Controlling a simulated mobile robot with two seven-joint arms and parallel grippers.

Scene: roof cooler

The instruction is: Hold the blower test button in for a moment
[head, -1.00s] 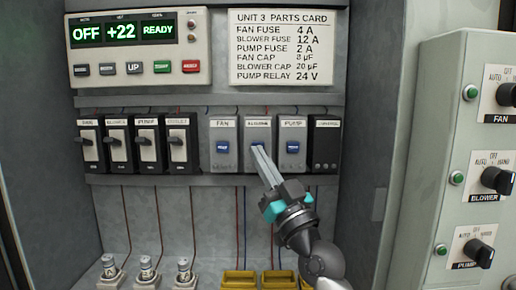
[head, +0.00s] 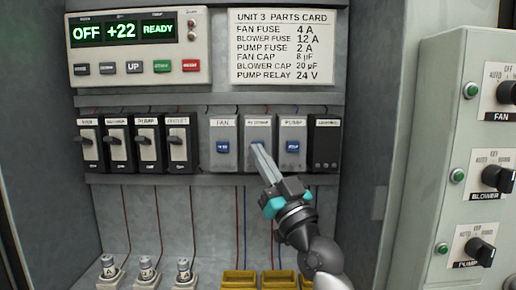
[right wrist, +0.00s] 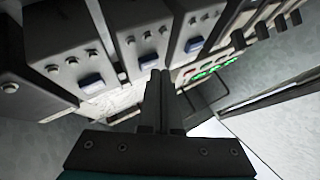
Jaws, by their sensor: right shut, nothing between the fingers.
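The blower test button is a blue button (head: 257,142) on the grey module labelled BLOWER, between the FAN (head: 223,146) and PUMP (head: 293,146) modules. My right gripper (head: 258,149) is shut and empty, its fingertips at the blower button and partly covering it in the head view. In the right wrist view the fingertips (right wrist: 160,76) lie close beside the middle blue button (right wrist: 149,61). I cannot tell whether they touch it or whether it is pushed in. My left gripper is not in view.
A display panel (head: 138,46) reads OFF, +22 and READY. A parts card (head: 283,48) hangs beside it. Black switches (head: 147,144) stand left of the modules. Yellow blocks (head: 240,280) sit below. A knob box (head: 482,170) stands at the right.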

